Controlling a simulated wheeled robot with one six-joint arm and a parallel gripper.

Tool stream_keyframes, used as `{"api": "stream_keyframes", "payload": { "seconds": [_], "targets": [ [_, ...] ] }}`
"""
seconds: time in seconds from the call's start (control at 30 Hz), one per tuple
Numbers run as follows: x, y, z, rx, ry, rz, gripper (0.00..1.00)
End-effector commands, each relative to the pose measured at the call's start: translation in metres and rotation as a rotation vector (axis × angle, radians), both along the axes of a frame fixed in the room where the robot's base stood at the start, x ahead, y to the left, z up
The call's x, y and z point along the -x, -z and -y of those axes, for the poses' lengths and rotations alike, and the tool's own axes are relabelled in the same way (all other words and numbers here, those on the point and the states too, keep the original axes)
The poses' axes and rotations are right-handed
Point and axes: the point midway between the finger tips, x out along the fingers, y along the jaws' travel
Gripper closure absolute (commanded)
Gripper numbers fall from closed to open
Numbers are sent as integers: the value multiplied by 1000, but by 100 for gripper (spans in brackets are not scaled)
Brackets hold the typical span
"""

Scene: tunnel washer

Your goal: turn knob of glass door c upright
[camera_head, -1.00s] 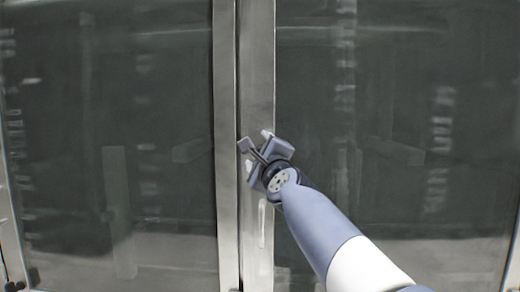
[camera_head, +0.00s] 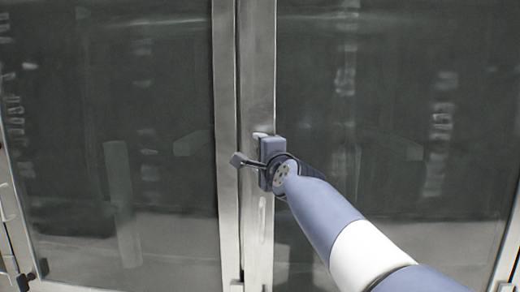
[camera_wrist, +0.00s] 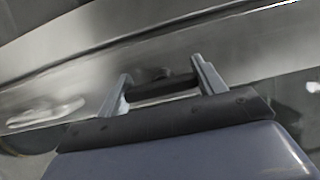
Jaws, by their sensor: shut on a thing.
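Two glass doors with metal frames fill the head view: a left glass door (camera_head: 110,130) and a right glass door (camera_head: 400,110). Their frames meet at a vertical metal post. My gripper (camera_head: 260,160) is at the right door's frame, with its body now standing vertical. It hides most of the knob there in the head view. In the wrist view my gripper (camera_wrist: 160,70) has a finger on either side of a dark knob (camera_wrist: 160,86), shut on it. The knob's exact angle is hard to judge.
The right-hand metal frame strip (camera_head: 258,60) runs beside the left strip (camera_head: 226,80). A pale oblong fitting (camera_head: 262,217) sits on the frame below my gripper. It is probably the pale oval shape (camera_wrist: 45,115) in the wrist view.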

Motion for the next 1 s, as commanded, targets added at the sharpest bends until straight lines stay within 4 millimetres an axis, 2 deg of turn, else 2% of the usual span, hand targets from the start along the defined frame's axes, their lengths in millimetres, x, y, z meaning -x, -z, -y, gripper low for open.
{"api": "stream_keyframes", "payload": {
  "seconds": [0.47, 0.5, 0.73, 1.0],
  "targets": [
    [0, 1, 0, 15, -1, -1, 57],
    [0, 1, 0, 15, -1, -1, 32],
    [0, 1, 0, 14, 0, 0, 13],
    [1, 0, 0, 13, 0, 0, 13]
  ]
}}
